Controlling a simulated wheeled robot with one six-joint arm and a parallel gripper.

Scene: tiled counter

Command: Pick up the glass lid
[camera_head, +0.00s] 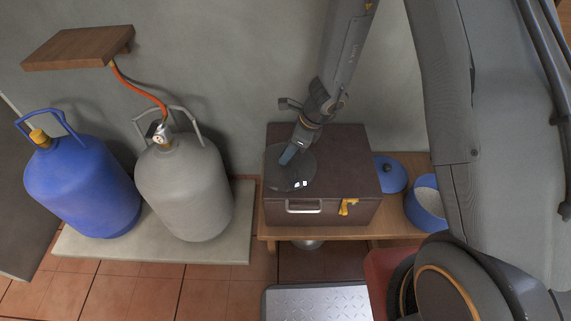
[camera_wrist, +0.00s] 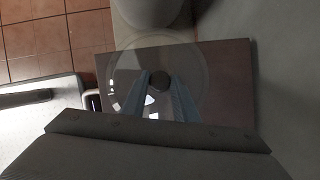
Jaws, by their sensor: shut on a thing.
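The glass lid (camera_head: 288,179) is a round, see-through disc over the left part of a dark brown box's top. It also shows in the wrist view (camera_wrist: 190,62), with a dark round knob (camera_wrist: 158,80) at its middle. My gripper (camera_head: 288,156) reaches down from above onto the lid's middle. In the wrist view my gripper's two fingers (camera_wrist: 159,82) are on either side of the knob, shut on it. The lid looks level. I cannot tell whether it touches the box top or is slightly above it.
The brown box (camera_head: 340,150) stands on a wooden bench (camera_head: 400,230) against the grey wall. A blue lid (camera_head: 390,173) and a blue pot (camera_head: 426,208) are at its right. A grey gas cylinder (camera_head: 187,190) and a blue one (camera_head: 82,188) stand left on a slab.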

